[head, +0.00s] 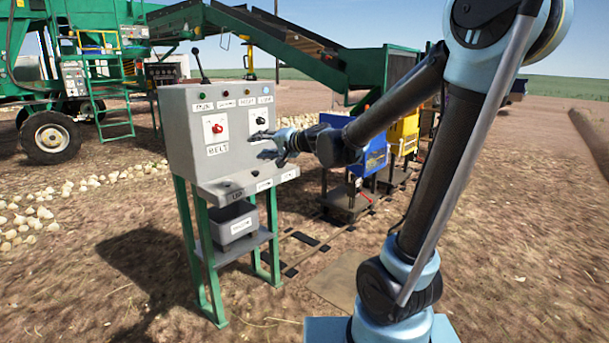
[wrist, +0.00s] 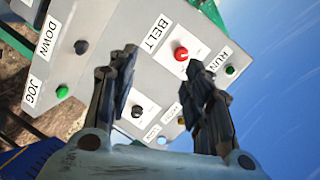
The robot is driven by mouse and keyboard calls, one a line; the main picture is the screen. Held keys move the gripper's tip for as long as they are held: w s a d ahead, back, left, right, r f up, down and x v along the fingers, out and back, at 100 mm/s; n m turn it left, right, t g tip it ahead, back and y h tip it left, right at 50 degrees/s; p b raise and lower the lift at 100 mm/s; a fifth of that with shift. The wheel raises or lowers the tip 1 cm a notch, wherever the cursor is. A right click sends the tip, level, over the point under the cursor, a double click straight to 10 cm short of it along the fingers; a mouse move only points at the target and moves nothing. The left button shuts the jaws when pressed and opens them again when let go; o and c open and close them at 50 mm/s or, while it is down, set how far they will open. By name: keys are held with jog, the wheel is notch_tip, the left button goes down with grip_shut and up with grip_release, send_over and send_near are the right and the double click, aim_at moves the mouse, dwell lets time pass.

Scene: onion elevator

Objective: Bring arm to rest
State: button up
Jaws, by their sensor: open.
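My gripper (head: 268,138) is at the end of my outstretched arm, in front of the right part of the grey control panel (head: 182,128). In the wrist view my gripper (wrist: 165,80) has its two dark fingers apart, with nothing held between them. Beyond the fingers, the panel shows a red knob (wrist: 181,54) beside the BELT label and a black knob (wrist: 138,111). I cannot tell from the head view whether a fingertip touches the panel.
The panel stands on green legs (head: 188,235) with a grey bin (head: 235,222) on its lower shelf. A blue box (head: 366,155) and a yellow box (head: 404,133) stand behind my arm. A green conveyor (head: 330,68) rises behind. Onions (head: 30,222) lie at left.

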jog(key=s+d+f+n+g+h, duration=0.1)
jog(key=s+d+f+g+h, duration=0.1)
jog(key=s+d+f+h, duration=0.2)
jog(key=s+d+f+n+g+h, duration=0.1)
jog(key=s+d+f+h, duration=0.3)
jog(key=s+d+f, duration=0.7)
jog(key=s+d+f+n+g+h, duration=0.1)
jog(key=s+d+f+g+h, duration=0.2)
jog(key=s+d+f, duration=0.4)
jog(key=s+d, duration=0.3)
jog(key=d, duration=0.3)
jog(key=s+d+h, duration=0.1)
jog(key=s+d, duration=0.1)
jog(key=d, duration=0.4)
jog(key=shift+s+d+f+g+h, duration=0.3)
jog(key=shift+s+d+f, duration=0.05)
jog(key=shift+s+f, duration=0.05)
jog(key=c, duration=0.3)
